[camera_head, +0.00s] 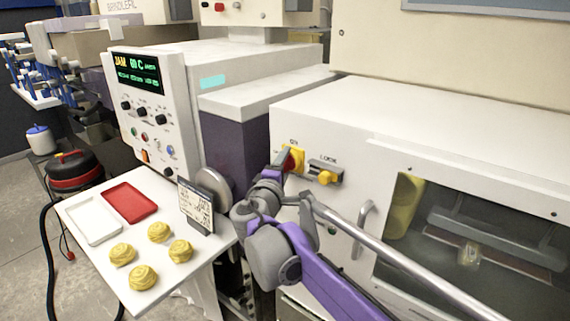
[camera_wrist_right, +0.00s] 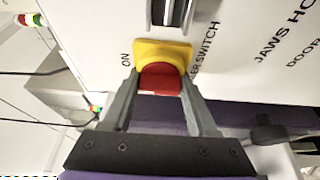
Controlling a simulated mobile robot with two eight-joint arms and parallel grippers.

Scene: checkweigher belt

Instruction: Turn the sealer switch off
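The sealer switch has a red knob on a yellow plate (camera_head: 298,157) on the front of the white cabinet, with an ON label above it. In the right wrist view its red knob (camera_wrist_right: 160,78) lies between the fingers, below the yellow plate (camera_wrist_right: 160,50); part of a "SWITCH" label is beside it. My right gripper (camera_head: 284,163) is at the switch, its grey fingers (camera_wrist_right: 160,88) on either side of the knob. The fingers are apart; whether they press on the knob is unclear. The knob is mostly hidden in the head view. My left gripper is not in view.
A yellow-knobbed latch (camera_head: 326,177) is just right of the switch. A door handle (camera_head: 363,228) and a windowed door (camera_head: 480,240) are further right. At left, a white table (camera_head: 88,262) bears a red tray (camera_head: 129,203), a white tray (camera_head: 94,221) and several yellow buns.

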